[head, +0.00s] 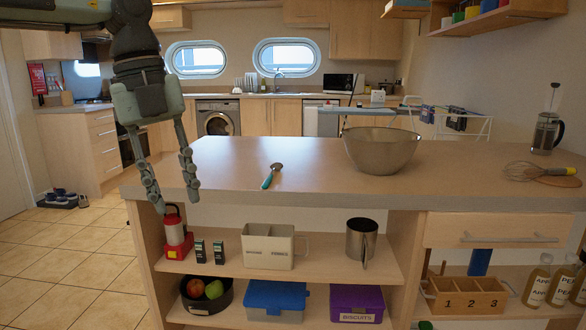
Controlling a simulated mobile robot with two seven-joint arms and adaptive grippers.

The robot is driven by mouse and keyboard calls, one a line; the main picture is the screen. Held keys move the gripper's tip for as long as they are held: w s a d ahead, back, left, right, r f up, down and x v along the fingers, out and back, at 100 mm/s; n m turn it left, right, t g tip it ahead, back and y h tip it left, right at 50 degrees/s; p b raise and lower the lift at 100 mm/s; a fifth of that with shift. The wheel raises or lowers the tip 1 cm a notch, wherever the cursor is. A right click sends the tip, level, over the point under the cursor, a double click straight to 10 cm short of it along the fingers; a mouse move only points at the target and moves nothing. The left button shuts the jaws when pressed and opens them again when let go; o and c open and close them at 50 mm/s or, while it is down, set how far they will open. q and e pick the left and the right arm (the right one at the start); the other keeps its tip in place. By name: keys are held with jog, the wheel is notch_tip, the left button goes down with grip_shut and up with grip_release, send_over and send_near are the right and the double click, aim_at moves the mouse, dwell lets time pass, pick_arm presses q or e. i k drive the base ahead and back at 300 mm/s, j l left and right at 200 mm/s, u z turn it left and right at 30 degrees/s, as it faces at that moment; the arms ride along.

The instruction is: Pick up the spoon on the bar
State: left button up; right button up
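The spoon (271,176) lies flat on the wooden bar (230,158), near its front edge. It has a teal handle pointing toward me and a metal bowl at the far end. My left gripper (178,206) points down at the bar's left end, to the left of the spoon and apart from it. Its two fingers are spread, with nothing between them. My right gripper is not in the head view.
A whisk (524,171) and a French press (547,132) are at the far right. Shelves below hold a red lantern (175,235) and a metal mug (361,239). The bar around the spoon is clear.

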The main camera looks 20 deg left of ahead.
aim_at(277, 166)
jog(key=i+j+z, duration=0.25)
jog(key=j, duration=0.15)
jog(key=i+j+z, duration=0.2)
jog(key=j, duration=0.2)
jog(key=j+z, duration=0.25)
jog(key=j, duration=0.15)
jog(key=i+j+z, duration=0.25)
jog(key=j, duration=0.25)
jog(key=j+z, duration=0.25)
jog(key=j, duration=0.2)
jog(key=k, duration=0.05)
